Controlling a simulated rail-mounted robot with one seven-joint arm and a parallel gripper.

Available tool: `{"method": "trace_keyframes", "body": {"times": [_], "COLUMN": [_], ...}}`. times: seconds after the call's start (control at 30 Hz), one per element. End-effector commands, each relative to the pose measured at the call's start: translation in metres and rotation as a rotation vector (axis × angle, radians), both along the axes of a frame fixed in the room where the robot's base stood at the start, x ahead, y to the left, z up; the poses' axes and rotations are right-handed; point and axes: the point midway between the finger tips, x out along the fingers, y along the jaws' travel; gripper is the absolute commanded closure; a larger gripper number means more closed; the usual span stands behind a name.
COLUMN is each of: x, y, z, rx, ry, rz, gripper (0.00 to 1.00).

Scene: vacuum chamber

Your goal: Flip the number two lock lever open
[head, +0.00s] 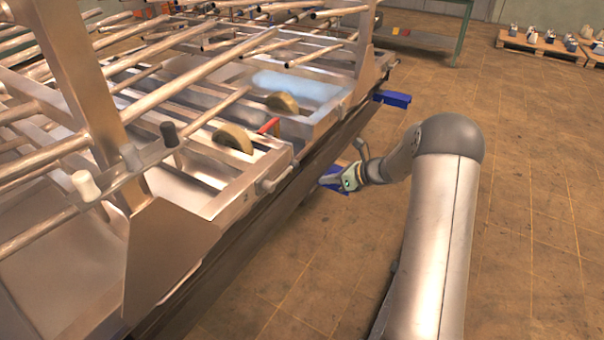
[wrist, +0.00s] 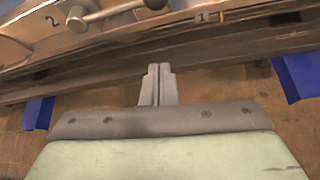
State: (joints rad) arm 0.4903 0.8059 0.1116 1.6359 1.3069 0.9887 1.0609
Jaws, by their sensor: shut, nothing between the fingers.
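The number two lock lever (wrist: 110,12) is in the wrist view's upper left, just right of the painted "2" (wrist: 53,21). In the head view a grey lever (head: 277,180) on the frame's near side appears to be the same one. My gripper (wrist: 158,68) is shut and empty, its fingertips below and apart from the lever. In the head view my gripper (head: 340,181) is low beside the frame, its fingertips hard to make out.
A "1" label (wrist: 202,17) sits farther right on the rail. Blue brackets (wrist: 299,76) (head: 392,99) stick out below the frame. The metal rack (head: 150,100) with many bars fills the left. Tiled floor (head: 530,200) is open at the right.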

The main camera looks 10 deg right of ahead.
Motion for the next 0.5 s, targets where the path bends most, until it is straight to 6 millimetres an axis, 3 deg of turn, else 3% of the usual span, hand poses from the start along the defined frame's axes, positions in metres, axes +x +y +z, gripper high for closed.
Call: {"method": "trace_keyframes", "body": {"times": [0.23, 0.5], "x": [0.008, 0.037], "y": [0.013, 0.054], "z": [-0.011, -0.04], "rx": [-0.001, 0.0], "ry": [0.002, 0.001], "rz": [0.004, 0.006], "gripper": [1.0, 1.0]}}
